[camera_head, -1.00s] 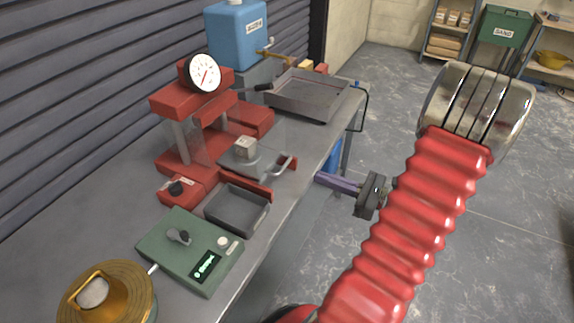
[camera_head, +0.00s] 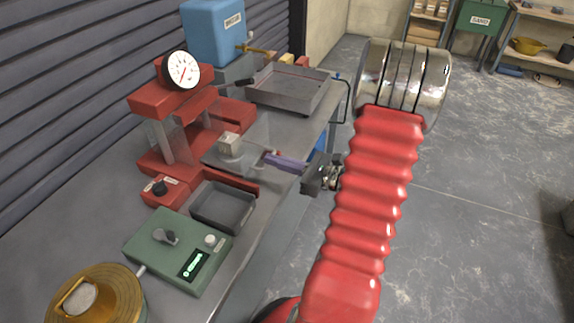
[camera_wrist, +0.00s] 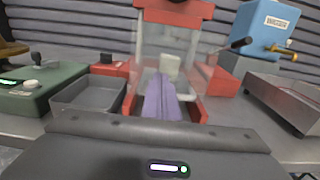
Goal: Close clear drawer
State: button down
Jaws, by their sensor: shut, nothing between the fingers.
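The clear drawer (camera_head: 262,136) is a see-through panel on the front of the red press (camera_head: 165,115). It stands out from the press toward the bench's front edge, between red side rails. A pale metal block (camera_head: 230,142) sits behind the panel. In the wrist view, the clear drawer (camera_wrist: 160,52) faces me and the block shows behind my fingers. My gripper (camera_head: 268,157) is shut and empty, its purple fingers pointing at the drawer's front. The fingertips (camera_wrist: 158,78) overlap the drawer front and hide its handle; I cannot tell whether they touch.
A grey open tray (camera_head: 224,207) and a green control box (camera_head: 178,250) stand left of the drawer in the wrist view. A larger metal tray (camera_head: 290,90) and a blue tank (camera_head: 213,32) stand farther along the bench.

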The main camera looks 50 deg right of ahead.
aim_at(253, 154)
jog(key=shift+x, duration=1.8)
jog(key=shift+a, duration=0.1)
